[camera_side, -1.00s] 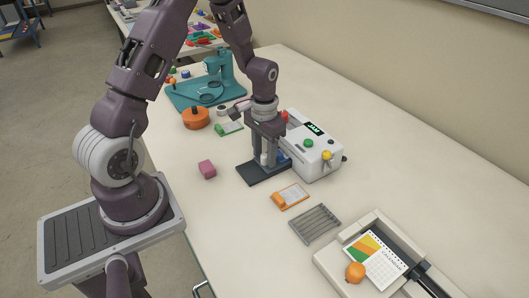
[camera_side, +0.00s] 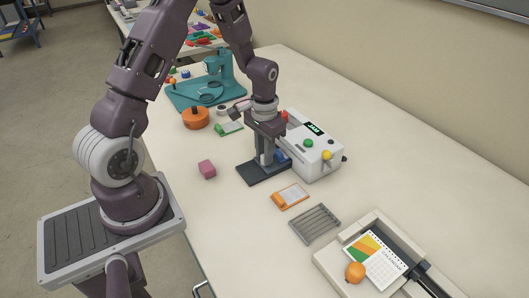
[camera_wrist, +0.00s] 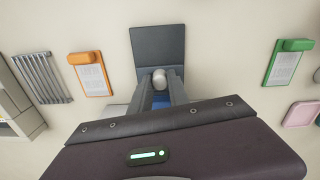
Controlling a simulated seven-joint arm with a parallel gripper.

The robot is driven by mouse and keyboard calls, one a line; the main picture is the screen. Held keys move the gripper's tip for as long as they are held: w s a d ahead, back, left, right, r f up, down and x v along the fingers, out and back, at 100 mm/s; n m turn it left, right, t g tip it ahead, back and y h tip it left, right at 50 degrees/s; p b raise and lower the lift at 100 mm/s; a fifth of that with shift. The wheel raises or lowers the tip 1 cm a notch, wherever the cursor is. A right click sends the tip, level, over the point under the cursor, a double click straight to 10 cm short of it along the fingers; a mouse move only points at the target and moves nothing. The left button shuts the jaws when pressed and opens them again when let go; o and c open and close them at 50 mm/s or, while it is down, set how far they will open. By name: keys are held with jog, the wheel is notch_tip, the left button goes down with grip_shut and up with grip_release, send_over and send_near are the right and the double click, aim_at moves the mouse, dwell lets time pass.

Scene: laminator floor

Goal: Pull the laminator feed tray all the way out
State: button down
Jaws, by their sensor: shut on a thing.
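In the wrist view the tray (camera_wrist: 158,42) is a flat dark panel at the top centre. My gripper (camera_side: 263,160) points down over the tray, close to the laminator's front. In the wrist view its fingers (camera_wrist: 161,88) are shut on a pale rounded knob (camera_wrist: 160,76) at the tray. The fingers hide part of the knob and tray.
An orange clipboard (camera_side: 290,196), a grey slatted rack (camera_side: 315,223) and a paper trimmer (camera_side: 335,262) with a calendar lie to the right. A pink block (camera_side: 207,169) sits left of the tray.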

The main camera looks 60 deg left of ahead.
dwell(0.8)
jog(key=s, duration=0.7)
jog(key=c, duration=1.3)
grip_release()
jog(key=shift+o, duration=0.2)
notch_tip(320, 180, up, 7)
jog(key=shift+r, duration=0.1)
